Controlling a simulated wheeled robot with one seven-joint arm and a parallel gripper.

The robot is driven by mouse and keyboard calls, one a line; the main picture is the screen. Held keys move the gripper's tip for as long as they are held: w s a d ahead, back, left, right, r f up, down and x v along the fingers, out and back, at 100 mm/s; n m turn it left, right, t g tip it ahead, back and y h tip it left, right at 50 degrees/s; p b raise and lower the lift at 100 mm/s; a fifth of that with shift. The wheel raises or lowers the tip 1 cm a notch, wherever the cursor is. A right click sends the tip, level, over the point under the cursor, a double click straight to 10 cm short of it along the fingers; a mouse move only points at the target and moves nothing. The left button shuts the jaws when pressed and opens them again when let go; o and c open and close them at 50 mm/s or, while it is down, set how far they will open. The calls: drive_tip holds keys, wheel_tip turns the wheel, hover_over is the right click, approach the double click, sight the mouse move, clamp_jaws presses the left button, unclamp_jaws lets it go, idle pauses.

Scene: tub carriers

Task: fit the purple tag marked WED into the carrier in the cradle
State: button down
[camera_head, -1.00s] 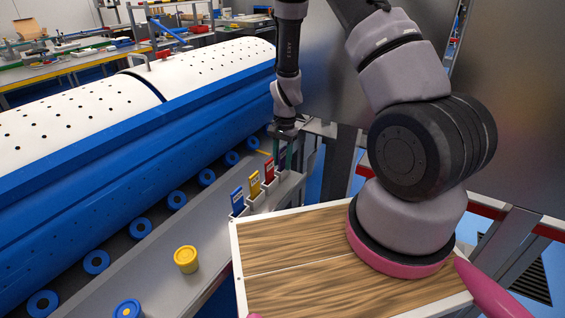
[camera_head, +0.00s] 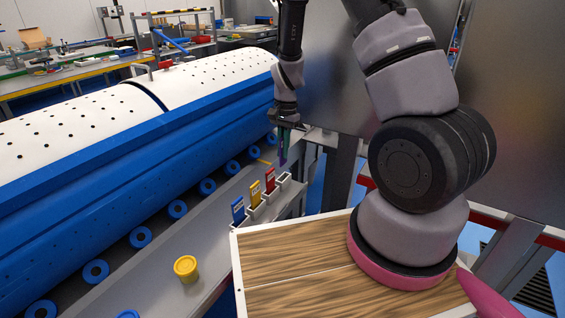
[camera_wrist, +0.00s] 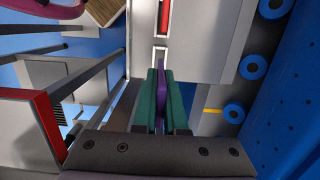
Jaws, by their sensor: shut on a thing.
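My gripper (camera_head: 283,138) is shut on the purple tag (camera_head: 282,158) and holds it upright in the air, above the far end of a row of tag holders. In the wrist view the purple tag (camera_wrist: 161,88) sits between the green fingers (camera_wrist: 161,105); its marking cannot be read. A pale holder (camera_head: 284,179) at the far end of the row looks empty. Red (camera_head: 270,178), yellow (camera_head: 255,193) and blue (camera_head: 238,210) tags stand in the other holders. I cannot make out the carrier in the cradle.
A yellow round tub (camera_head: 186,267) stands on the grey shelf, with a blue tub (camera_head: 128,314) cut off at the bottom edge. A long blue machine (camera_head: 120,160) with blue rollers (camera_head: 141,237) runs along the left. A wooden-topped surface (camera_head: 290,268) lies to the right.

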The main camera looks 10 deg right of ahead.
drive_tip(key=shift+w+d+r+n, duration=0.15)
drive_tip(key=shift+d+r, duration=0.05)
drive_tip(key=shift+r, duration=0.3)
drive_tip(key=shift+w+d+r+n, duration=0.1)
drive_tip(key=shift+d+r+n, duration=0.05)
drive_tip(key=shift+r, duration=0.3)
drive_tip(key=w+d+n+h, duration=0.1)
drive_tip(key=w+d+n, duration=0.2)
drive_tip(key=d+n, duration=0.5)
drive_tip(key=shift+w+d, duration=0.25)
drive_tip(key=shift+d, duration=0.15)
